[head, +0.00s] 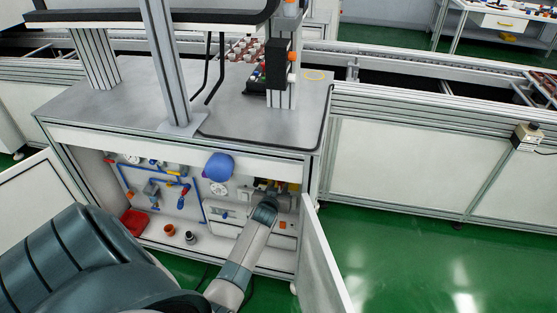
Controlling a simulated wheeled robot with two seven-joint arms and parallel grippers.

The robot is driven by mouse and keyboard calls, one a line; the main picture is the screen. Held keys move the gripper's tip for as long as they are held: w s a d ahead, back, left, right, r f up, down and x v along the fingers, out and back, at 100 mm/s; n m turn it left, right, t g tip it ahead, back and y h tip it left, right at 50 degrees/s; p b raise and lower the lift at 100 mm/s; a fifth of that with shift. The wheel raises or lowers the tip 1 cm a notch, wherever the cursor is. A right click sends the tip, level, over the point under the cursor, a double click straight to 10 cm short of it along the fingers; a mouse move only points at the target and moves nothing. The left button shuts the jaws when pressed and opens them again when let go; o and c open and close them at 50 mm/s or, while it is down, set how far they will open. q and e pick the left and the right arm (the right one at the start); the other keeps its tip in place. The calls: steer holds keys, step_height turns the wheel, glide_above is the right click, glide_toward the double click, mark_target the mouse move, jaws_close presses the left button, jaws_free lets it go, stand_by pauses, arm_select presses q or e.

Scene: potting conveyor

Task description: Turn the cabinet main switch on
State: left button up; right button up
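The open cabinet (165,138) stands under a grey worktop, with pipes and fittings on its back panel. The main switch cannot be made out for certain; the gripper and wrist cover part of that area. My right gripper is not in view.
Cabinet doors stand open at left (38,200) and right (322,255). A blue round object (219,166) is at the cabinet's upper middle. A red bin (134,222) and small cups sit on the cabinet floor. Green floor is clear at right.

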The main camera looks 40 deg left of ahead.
arm_select(q)
steer(key=shift+s, duration=0.1)
